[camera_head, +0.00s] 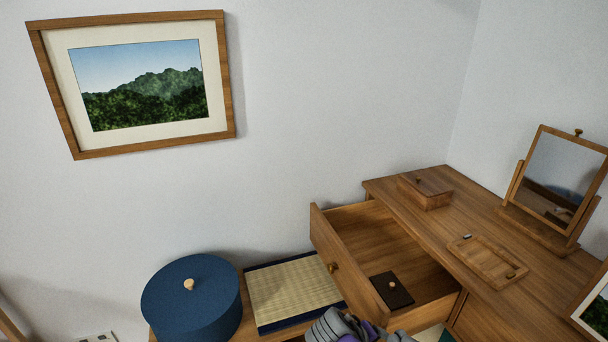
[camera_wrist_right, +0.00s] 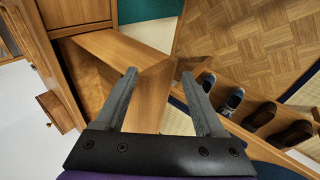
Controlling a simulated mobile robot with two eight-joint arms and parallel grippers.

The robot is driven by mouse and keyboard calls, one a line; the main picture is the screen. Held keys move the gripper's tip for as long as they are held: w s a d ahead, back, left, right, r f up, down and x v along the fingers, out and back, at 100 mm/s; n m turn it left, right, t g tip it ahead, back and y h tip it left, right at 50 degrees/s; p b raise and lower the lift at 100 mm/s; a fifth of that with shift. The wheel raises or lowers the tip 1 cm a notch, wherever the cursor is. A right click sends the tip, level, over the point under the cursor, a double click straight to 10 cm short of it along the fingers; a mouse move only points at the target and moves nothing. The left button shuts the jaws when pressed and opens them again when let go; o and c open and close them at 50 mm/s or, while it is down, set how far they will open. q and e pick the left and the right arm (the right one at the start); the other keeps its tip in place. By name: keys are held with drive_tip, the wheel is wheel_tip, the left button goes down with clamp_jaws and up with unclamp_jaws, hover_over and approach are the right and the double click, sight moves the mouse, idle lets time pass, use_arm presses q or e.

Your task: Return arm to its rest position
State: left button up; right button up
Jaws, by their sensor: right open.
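My right gripper (camera_wrist_right: 160,82) shows in the wrist view with its two grey fingers spread apart and nothing held between them. Wooden furniture panels lie behind the fingers. In the head view a grey and purple part of my arm (camera_head: 345,326) shows at the bottom edge, just in front of the open drawer (camera_head: 345,262); no fingertips can be made out there. A dark flat box with a small knob (camera_head: 392,290) lies in the drawer. My left gripper is not in view.
The wooden dresser top (camera_head: 470,218) holds a small wooden box (camera_head: 425,192), a tray (camera_head: 486,260) and a tilted mirror (camera_head: 560,180). A round blue box (camera_head: 192,300) and a tatami mat (camera_head: 292,288) lie left of the drawer. Several shoes (camera_wrist_right: 265,114) line a wooden ledge.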

drive_tip(key=s+d+f+m+y, duration=0.2)
drive_tip(key=s+m+y, duration=0.35)
drive_tip(key=s, duration=1.45)
use_arm(q)
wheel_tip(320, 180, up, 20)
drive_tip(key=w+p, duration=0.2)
drive_tip(key=p, duration=1.5)
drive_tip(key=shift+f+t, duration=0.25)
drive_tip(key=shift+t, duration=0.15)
use_arm(e)
wheel_tip(320, 180, up, 19)
drive_tip(key=w+t, duration=0.1)
drive_tip(key=shift+w, duration=0.25)
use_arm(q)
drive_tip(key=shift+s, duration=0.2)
use_arm(e)
drive_tip(key=shift+s+y, duration=0.15)
drive_tip(key=shift+y, duration=0.1)
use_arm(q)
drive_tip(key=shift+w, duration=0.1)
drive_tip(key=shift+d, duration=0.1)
use_arm(e)
drive_tip(key=shift+d, duration=0.15)
